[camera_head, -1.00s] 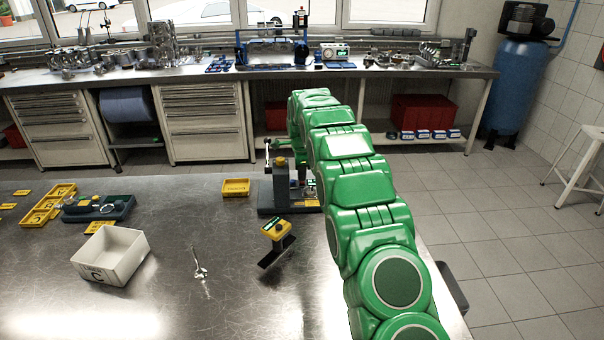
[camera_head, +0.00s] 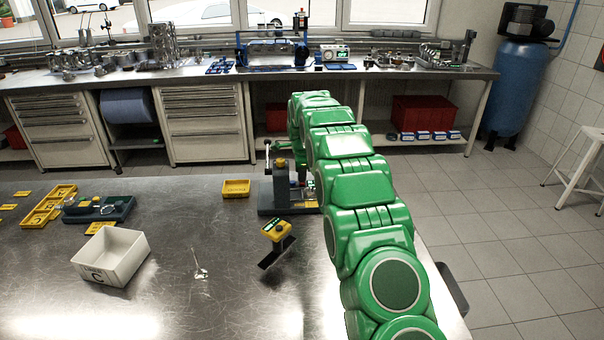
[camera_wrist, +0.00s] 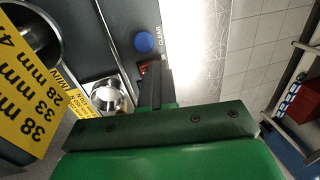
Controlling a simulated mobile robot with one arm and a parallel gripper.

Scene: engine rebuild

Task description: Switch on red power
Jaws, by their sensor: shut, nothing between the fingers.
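In the wrist view a small red part (camera_wrist: 149,68), probably the red power switch, sits on a dark panel beside a blue round button (camera_wrist: 144,42) and the printed word CLEAR. My gripper (camera_wrist: 154,82) is shut and empty. Its fingertips are right at the red part and cover some of it; I cannot tell whether they touch. In the head view the dark bench device (camera_head: 281,187) stands at the table's far edge, partly hidden behind my green arm. My gripper is not clearly visible there.
A yellow plate with millimetre markings (camera_wrist: 28,105) and a metal ring (camera_wrist: 106,98) are close left of my gripper in the wrist view. On the table are a white box (camera_head: 112,255), a yellow tray (camera_head: 236,188) and a yellow-topped stand (camera_head: 276,232).

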